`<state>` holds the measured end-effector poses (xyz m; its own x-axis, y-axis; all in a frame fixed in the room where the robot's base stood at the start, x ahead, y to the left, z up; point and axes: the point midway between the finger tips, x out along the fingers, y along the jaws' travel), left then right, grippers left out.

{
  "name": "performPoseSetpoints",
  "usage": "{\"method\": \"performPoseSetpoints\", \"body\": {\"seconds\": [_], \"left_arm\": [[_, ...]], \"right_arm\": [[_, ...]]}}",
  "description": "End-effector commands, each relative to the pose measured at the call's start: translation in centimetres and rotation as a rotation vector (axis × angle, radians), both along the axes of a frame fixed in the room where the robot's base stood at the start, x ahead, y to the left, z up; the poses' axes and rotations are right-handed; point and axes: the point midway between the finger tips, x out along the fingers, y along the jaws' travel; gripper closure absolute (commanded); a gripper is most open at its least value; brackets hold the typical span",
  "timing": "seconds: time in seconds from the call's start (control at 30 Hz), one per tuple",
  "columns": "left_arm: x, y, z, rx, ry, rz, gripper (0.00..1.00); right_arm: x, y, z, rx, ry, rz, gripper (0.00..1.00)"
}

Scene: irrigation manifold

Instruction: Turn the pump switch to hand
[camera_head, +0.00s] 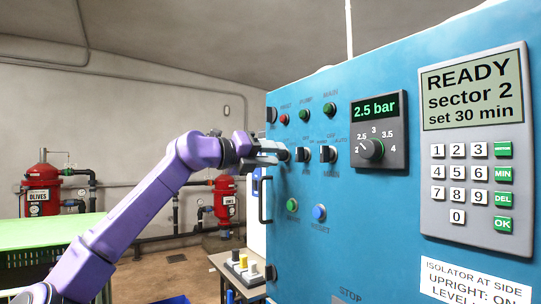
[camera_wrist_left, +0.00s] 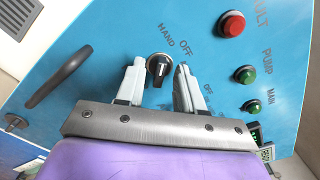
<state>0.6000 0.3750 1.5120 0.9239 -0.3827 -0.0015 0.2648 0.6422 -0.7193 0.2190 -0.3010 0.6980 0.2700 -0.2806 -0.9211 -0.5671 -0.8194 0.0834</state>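A black rotary selector knob (camera_wrist_left: 158,66) sits on the blue panel, with the words HAND and OFF printed beside it. A light mark on the knob faces the labels; I cannot tell which word it points to. My left gripper (camera_wrist_left: 157,78) is open, one finger on each side of this knob, with a visible gap on both sides. My right gripper is not in view.
A red lamp (camera_head: 285,118) and green lamps (camera_head: 304,115) (camera_head: 330,109) are above the knobs. Green (camera_head: 292,205) and blue (camera_head: 319,212) buttons are below. A black handle (camera_head: 264,200) stands out at the panel's left edge. A pressure dial (camera_head: 371,150) and keypad (camera_head: 474,180) are further right.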

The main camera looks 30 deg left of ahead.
Motion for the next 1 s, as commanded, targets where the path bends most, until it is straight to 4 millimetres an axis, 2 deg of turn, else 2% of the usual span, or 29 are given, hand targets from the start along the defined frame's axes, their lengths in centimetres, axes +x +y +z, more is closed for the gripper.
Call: {"method": "performPoseSetpoints", "body": {"seconds": [0.27, 0.37, 0.53, 0.7, 0.83, 1.0], "left_arm": [[-0.3, 0.2, -0.1, 0.0, -0.002, 0.001, 0.64], [-1.6, 0.7, -0.3, -0.001, -0.004, 0.001, 0.64], [-5.4, 2.3, -0.5, -0.002, -0.005, 0.002, 0.64], [-8.5, 3.5, -0.3, 0.0, -0.003, 0.0, 0.64], [-9.5, 4.0, -0.2, 0.0, -0.001, 0.001, 0.64], [-9.7, 4.0, 0.0, 0.001, 0.0, 0.001, 0.64]], "right_arm": [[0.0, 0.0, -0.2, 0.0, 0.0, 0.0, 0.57], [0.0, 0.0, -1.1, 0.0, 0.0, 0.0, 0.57], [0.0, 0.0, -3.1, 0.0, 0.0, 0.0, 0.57], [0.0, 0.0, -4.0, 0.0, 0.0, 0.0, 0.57], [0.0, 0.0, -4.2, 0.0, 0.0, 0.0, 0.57], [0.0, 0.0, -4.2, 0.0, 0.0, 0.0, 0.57]]}}
